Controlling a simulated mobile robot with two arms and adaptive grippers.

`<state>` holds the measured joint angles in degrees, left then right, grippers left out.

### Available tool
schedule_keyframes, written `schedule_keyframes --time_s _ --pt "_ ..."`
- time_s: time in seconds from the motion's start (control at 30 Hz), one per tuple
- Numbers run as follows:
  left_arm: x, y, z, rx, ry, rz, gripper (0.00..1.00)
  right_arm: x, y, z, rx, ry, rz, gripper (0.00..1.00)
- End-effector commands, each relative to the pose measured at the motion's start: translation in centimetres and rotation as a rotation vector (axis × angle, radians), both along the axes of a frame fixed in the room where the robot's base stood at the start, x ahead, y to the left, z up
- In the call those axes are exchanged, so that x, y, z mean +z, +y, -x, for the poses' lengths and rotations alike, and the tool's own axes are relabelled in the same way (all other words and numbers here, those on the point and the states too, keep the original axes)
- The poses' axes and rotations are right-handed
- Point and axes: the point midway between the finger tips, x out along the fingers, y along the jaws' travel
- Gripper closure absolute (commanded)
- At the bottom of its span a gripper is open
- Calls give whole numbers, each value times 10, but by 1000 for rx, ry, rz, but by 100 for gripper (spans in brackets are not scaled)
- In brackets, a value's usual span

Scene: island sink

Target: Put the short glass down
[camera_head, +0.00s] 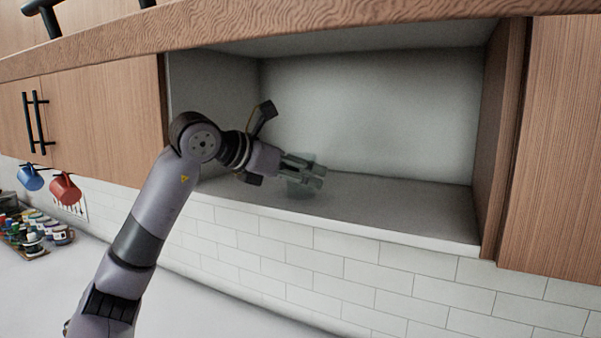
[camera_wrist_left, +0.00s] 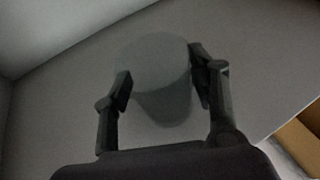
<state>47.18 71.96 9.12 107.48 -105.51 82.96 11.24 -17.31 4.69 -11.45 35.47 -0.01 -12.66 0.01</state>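The short glass (camera_head: 296,187) is clear and grey, inside the open wall cabinet niche, near its front left. In the left wrist view the glass (camera_wrist_left: 163,100) is between the two fingers, which press close to its sides. My left gripper (camera_head: 316,176) reaches in from the left and is shut on the glass; its fingers also show in the left wrist view (camera_wrist_left: 160,82). The glass is at or just above the shelf (camera_head: 400,205); I cannot tell whether its base touches. My right gripper is not in view.
The niche is otherwise empty, with free shelf to the right. Its side wall (camera_head: 500,140) and front shelf edge (camera_head: 440,240) bound it. A blue mug (camera_head: 30,178) and a red mug (camera_head: 65,189) hang at the left, above several small items (camera_head: 35,235).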

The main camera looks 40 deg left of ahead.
Motion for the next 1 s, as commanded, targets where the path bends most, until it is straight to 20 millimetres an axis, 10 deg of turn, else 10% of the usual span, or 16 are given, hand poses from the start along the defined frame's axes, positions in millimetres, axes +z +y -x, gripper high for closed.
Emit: schedule_keyframes --time_s 0.57,1.0 --pt "5 0 0 0 0 1 32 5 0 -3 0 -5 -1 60" --pt "34 8 81 5 -2 -1 32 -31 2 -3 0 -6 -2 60"
